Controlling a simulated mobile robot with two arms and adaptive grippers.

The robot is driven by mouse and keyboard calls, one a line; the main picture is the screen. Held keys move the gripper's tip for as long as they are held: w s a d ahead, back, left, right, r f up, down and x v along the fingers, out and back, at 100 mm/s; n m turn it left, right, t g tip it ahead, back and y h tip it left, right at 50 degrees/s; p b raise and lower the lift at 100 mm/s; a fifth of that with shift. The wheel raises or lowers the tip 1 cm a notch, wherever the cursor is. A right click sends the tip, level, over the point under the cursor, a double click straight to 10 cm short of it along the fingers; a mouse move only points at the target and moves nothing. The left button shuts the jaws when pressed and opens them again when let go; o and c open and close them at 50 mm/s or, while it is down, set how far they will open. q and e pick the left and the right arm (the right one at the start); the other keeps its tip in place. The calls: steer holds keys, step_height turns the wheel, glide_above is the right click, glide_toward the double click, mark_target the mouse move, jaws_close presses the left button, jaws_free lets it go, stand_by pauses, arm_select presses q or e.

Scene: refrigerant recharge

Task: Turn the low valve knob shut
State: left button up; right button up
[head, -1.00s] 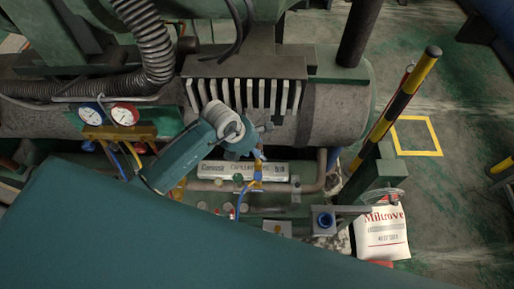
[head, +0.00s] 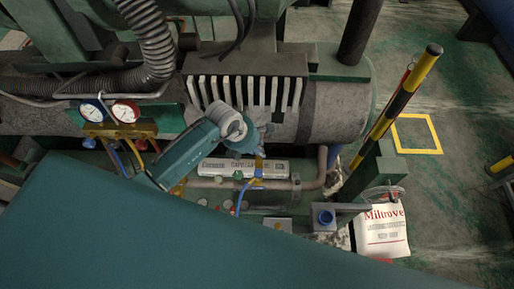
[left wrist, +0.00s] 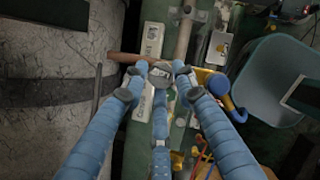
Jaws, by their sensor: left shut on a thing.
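My left gripper (head: 262,134) is above the pipework, below the grey fins. In the left wrist view its blue fingers (left wrist: 155,84) close in around a small grey round piece (left wrist: 161,74), which looks like the low valve knob. The fingers hide much of it, and the head view does not show it clearly. A yellow fitting with a blue hose (head: 258,173) is just below the gripper; the left wrist view shows a yellow and blue fitting (left wrist: 219,85) right of the fingertips. My right gripper is in neither view.
Two gauges, blue-rimmed (head: 91,110) and red-rimmed (head: 125,111), sit on a manifold at left. A white label plate (head: 243,165) lies behind the fitting. A striped post (head: 405,98) and a white bag (head: 381,230) stand right.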

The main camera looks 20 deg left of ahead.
arm_select(q)
steer(key=m+b, duration=0.2)
steer(key=b, duration=0.1)
steer(key=shift+w+f+m+g+h, duration=0.1)
steer(key=shift+w+m+g+h, duration=0.2)
steer(key=shift+w+m+h, duration=0.1)
steer(key=shift+c, duration=0.2)
steer(key=shift+s+d+r+m+b, duration=0.15)
steer(key=shift+r+m+b, duration=0.15)
steer(key=shift+m+b, duration=0.25)
steer(key=o, duration=1.1)
steer(key=shift+o, duration=0.2)
steer(key=shift+s, duration=0.1)
